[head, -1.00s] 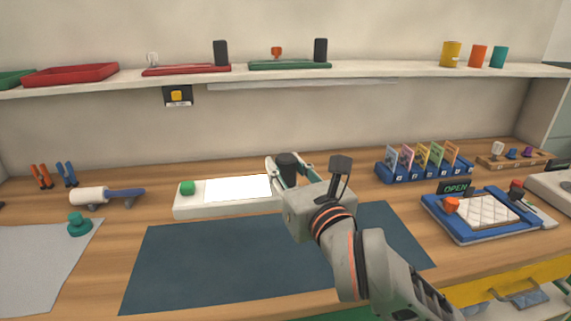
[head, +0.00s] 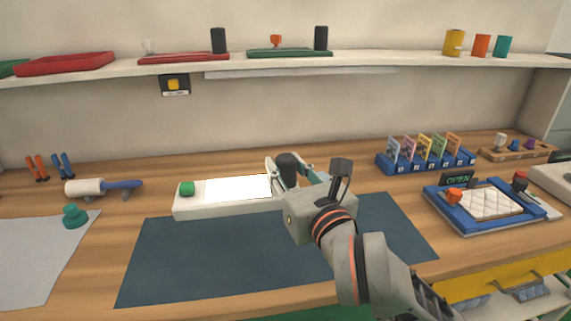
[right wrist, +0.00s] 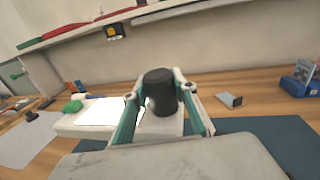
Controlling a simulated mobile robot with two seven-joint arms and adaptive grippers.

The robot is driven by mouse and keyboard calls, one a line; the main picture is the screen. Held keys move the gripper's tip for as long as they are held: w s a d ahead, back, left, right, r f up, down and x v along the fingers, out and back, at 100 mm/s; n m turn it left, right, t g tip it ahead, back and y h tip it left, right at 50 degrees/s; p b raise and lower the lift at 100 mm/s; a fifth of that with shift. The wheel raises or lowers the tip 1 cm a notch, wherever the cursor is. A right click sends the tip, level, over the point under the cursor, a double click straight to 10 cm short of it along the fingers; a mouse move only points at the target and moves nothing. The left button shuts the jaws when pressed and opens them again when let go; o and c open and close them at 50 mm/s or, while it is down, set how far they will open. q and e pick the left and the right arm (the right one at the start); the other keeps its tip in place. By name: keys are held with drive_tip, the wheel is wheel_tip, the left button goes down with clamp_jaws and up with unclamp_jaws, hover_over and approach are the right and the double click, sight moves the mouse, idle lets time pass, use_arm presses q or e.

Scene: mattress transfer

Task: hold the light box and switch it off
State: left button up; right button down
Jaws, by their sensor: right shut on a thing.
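The light box (head: 215,208) is a long white case lying on the table behind the dark blue mat. Its top panel (head: 237,188) glows bright white. A green knob (head: 187,188) sits at its left end and a black cylindrical handle (head: 287,172) stands upright at its right end. My right gripper (head: 288,166) is shut on the black handle; in the right wrist view its fingers flank the handle (right wrist: 160,92). The gripper and arm hide part of the box's right end in the head view. My left gripper is not in view.
The dark blue mat (head: 200,262) in front is bare except under my arm. A white roller with blue handle (head: 105,188) and a green-knobbed grey sheet (head: 40,255) lie left. A blue card rack (head: 425,162) and a blue framed tray (head: 480,225) stand right.

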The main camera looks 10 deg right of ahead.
use_arm(q)
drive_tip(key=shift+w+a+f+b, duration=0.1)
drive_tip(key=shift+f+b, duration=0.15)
drive_tip(key=shift+b, duration=0.2)
use_arm(e)
drive_tip(key=shift+f, duration=0.75)
drive_tip(key=shift+f, duration=0.1)
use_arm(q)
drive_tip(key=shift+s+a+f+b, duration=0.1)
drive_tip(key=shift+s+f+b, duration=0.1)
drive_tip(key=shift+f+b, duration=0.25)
use_arm(e)
drive_tip(key=shift+f, duration=0.45)
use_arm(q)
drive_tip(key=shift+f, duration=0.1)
use_arm(e)
drive_tip(key=shift+f, duration=0.1)
use_arm(q)
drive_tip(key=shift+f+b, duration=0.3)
drive_tip(key=shift+b, duration=0.05)
use_arm(e)
drive_tip(key=shift+f, duration=0.7)
use_arm(q)
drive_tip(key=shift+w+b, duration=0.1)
drive_tip(key=shift+b, duration=0.2)
use_arm(e)
drive_tip(key=shift+f, duration=0.4)
